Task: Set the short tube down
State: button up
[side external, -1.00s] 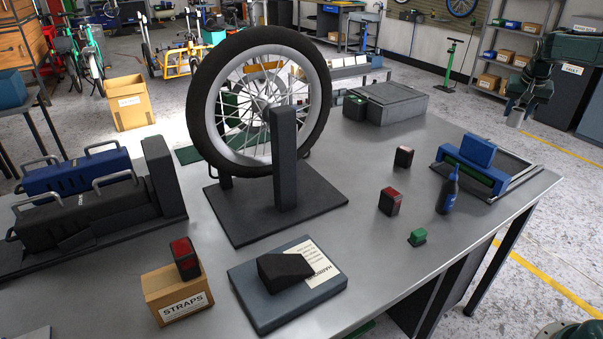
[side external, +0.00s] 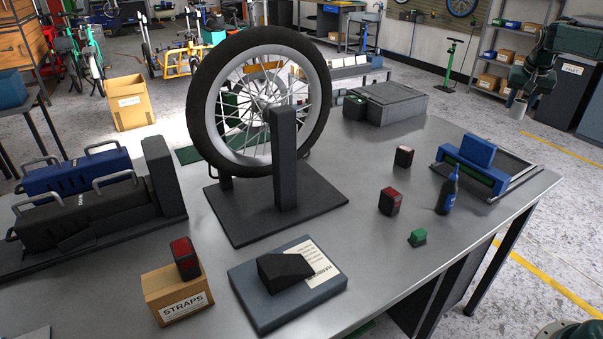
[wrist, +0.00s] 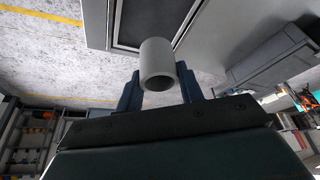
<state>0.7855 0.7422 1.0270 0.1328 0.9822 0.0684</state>
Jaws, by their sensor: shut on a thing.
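The short tube (wrist: 157,60) is a plain light grey, hollow cylinder. In the wrist view it sits between the two dark blue fingers of my gripper (wrist: 159,82), with its open end facing the camera. My gripper (side external: 514,92) is shut on it. In the side view the tube (side external: 518,108) is small and hangs below the gripper at the upper right, beyond the workbench's right side in the picture. It appears held in the air, with no support visible under it.
The grey workbench (side external: 365,225) carries a wheel (side external: 206,110) in a stand, a blue bottle (side external: 448,190), a blue fixture (side external: 478,150), small red-faced blocks (side external: 390,201), a green block (side external: 417,238) and a straps box (side external: 183,298). Bare bench top lies between the small items.

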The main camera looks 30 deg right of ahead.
jog(key=w+a+n+t+y, duration=0.1)
jog(key=w+a+n, duration=0.3)
jog(key=w+a, duration=1.15)
jog(key=w+a+n+t+y, duration=0.1)
jog(key=w+a+n, duration=0.25)
jog(key=a, duration=0.85)
jog(key=w+a+n+y, duration=0.15)
jog(key=w+a, duration=0.35)
jog(key=a, duration=0.8)
jog(key=shift+h, duration=0.25)
jog(key=f, duration=1.5)
jog(key=shift+d+f, duration=0.25)
jog(key=shift+f, duration=0.15)
jog(key=shift+f, duration=2.1)
jog(key=shift+f, duration=0.2)
jog(key=o, duration=1.2)
jog(key=shift+r, duration=0.15)
